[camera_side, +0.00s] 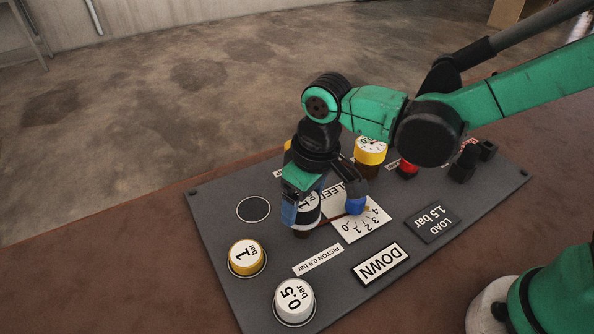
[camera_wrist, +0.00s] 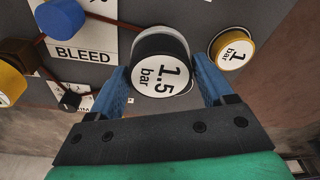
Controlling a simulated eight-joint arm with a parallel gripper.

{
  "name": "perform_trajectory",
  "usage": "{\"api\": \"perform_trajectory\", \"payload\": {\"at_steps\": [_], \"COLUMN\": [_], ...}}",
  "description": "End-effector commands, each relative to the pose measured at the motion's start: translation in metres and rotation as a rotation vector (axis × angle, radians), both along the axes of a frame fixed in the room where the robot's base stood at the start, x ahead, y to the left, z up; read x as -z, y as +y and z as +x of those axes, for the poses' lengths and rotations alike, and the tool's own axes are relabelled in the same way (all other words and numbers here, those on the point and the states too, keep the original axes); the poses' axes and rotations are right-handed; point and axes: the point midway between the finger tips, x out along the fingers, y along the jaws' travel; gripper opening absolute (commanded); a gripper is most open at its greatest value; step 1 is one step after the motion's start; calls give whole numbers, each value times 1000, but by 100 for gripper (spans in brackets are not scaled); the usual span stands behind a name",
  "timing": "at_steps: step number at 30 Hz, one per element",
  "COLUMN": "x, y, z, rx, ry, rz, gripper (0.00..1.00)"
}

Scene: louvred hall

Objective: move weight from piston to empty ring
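The weight marked 1.5 bar (camera_wrist: 162,72) has a black side and a white top. In the wrist view it sits between the two blue fingers of my gripper (camera_wrist: 163,82), close to both. I cannot tell whether they press on it. The empty ring (camera_side: 253,209), a white outline on the dark panel, lies left of my gripper.
A gold 1 bar weight (camera_side: 246,256) and a white 0.5 bar weight (camera_side: 294,300) stand in rings at the front left. A blue knob (camera_side: 355,205) and a yellow gauge (camera_side: 370,150) stand to the right. The panel (camera_side: 225,225) is bare around the empty ring.

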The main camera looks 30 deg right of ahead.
Motion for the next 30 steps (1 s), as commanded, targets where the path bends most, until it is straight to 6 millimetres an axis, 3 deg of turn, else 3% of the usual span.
{"api": "perform_trajectory", "payload": {"at_steps": [1,7,22,26,30], "x": [0,0,-8,-23,-55], "y": [0,0,0,0,0], "z": [0,0,0,0,0], "rx": [0,0,0,0,0], "ry": [0,0,0,0,0], "rz": [0,0,0,0,0], "gripper": [57,1,0,0,0]}}
